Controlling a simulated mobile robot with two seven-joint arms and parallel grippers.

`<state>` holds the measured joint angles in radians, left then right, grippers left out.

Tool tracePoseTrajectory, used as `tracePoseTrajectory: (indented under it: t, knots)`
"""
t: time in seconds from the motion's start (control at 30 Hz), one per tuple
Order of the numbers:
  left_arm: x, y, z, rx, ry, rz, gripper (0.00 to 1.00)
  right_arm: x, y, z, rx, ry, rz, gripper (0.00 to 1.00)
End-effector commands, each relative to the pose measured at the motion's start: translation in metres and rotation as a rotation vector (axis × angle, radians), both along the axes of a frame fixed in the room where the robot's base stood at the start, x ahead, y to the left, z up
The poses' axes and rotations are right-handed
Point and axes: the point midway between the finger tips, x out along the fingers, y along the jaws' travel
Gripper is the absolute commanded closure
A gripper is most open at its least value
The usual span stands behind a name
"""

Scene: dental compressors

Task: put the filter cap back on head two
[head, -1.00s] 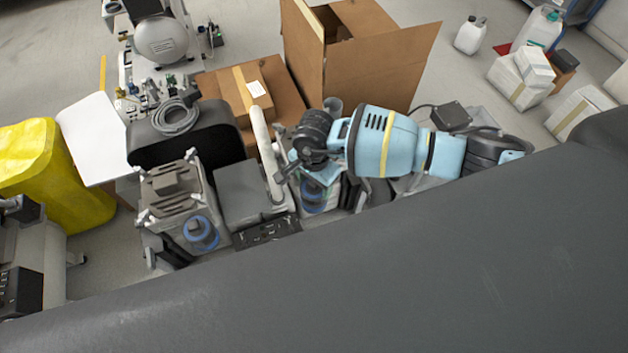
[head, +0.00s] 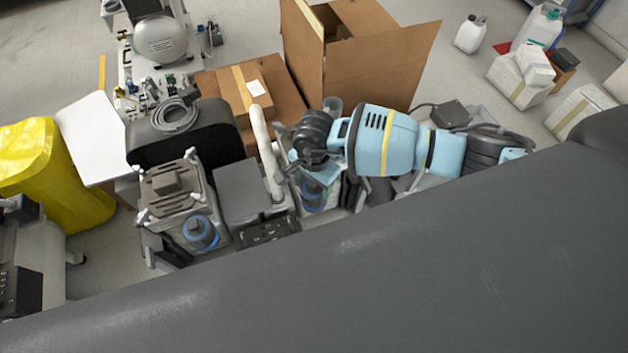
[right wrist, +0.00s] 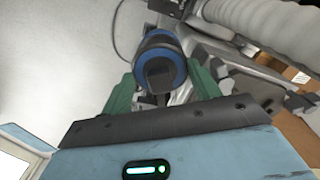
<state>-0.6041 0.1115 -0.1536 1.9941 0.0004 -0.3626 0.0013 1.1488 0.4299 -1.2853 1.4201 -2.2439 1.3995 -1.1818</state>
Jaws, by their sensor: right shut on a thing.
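The filter cap (right wrist: 160,65), a dark round piece with a blue rim and a black block across its face, sits between the green fingers of my right gripper (right wrist: 163,72) in the right wrist view. The gripper is shut on it. In the head view my right gripper (head: 303,170) is over the right-hand compressor unit, where a blue round part (head: 313,194) shows just below it. My wrist hides much of that unit, so I cannot tell whether the cap is seated. A similar blue-rimmed cap (head: 201,232) is on the left-hand unit. My left gripper is out of view.
A pale corrugated hose (head: 264,150) rises beside my right gripper and also crosses the top right of the wrist view. Cardboard boxes (head: 365,70) stand behind. A yellow bin (head: 50,180) is at the left. A broad dark surface fills the foreground.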

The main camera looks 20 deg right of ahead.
Motion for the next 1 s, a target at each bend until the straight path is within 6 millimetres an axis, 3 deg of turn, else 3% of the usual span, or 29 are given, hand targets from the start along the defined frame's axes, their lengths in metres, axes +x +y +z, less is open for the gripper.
tracePoseTrajectory:
  t: [0.2, 0.23, 0.43, 0.83, 0.87, 1.0]
  knots:
    - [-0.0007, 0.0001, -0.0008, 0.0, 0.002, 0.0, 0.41, 0.0001, 0.0, 0.0001, 0.0, 0.0, 0.0, 0.61]
    - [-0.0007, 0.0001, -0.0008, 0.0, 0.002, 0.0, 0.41, 0.0001, 0.0001, 0.0001, 0.0, 0.0, 0.0, 0.38]
    - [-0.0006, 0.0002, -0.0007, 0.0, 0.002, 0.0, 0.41, 0.0006, 0.0004, 0.0002, 0.002, -0.003, 0.0, 0.13]
    - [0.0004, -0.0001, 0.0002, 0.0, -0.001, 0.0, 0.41, 0.0027, 0.0018, 0.0014, 0.006, -0.009, 0.0, 0.13]
    - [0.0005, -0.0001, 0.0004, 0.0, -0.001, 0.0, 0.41, 0.0027, 0.0018, 0.0014, 0.006, -0.009, 0.0, 0.21]
    - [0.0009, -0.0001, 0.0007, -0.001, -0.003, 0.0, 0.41, 0.003, 0.002, 0.0018, 0.006, -0.01, 0.0, 0.2]
